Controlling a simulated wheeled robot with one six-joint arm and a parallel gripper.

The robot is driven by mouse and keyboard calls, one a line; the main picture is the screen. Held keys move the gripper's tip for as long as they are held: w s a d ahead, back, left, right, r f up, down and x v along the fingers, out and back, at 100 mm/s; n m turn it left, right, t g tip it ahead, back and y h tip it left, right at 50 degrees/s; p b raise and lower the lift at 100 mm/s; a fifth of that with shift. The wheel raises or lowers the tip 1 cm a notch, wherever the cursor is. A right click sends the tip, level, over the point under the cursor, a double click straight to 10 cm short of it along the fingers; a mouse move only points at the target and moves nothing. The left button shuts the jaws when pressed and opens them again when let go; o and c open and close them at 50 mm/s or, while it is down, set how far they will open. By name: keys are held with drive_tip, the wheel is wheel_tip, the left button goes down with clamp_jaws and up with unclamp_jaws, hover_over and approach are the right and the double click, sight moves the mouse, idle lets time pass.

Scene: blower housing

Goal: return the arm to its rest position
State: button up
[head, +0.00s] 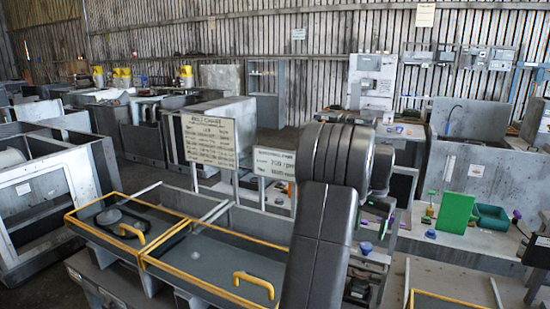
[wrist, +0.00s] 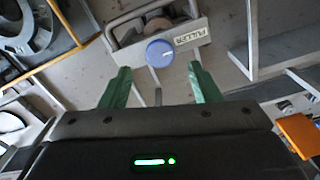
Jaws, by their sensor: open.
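My gripper (wrist: 160,80) is open in the wrist view, its two green fingers spread apart with nothing between them. Beyond the fingertips is a grey block with a round blue knob (wrist: 159,53) and a label that seems to read PULLER (wrist: 192,36). I cannot tell the exact gap between the fingers and the knob. In the head view my dark arm rises from the bottom centre and bends over at the top; its own links hide most of the gripper. A blue knob (head: 366,247) also shows just right of the arm there.
Yellow-edged panels with yellow handles (head: 254,283) lie at the front left. Two signs (head: 209,139) stand behind them. An orange piece (wrist: 300,134) is right of the gripper.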

sight(367, 246)
wheel_tip(367, 246, down, 5)
drive_tip(key=shift+f+p, duration=0.15)
drive_tip(key=shift+p, duration=0.3)
drive_tip(key=shift+n, duration=0.5)
drive_tip(key=n, duration=0.3)
drive_tip(key=shift+n, duration=0.4)
drive_tip(key=n, duration=1)
drive_tip(key=shift+n, duration=2.7)
drive_tip(key=shift+s+r, duration=0.1)
drive_tip(key=shift+r, duration=0.15)
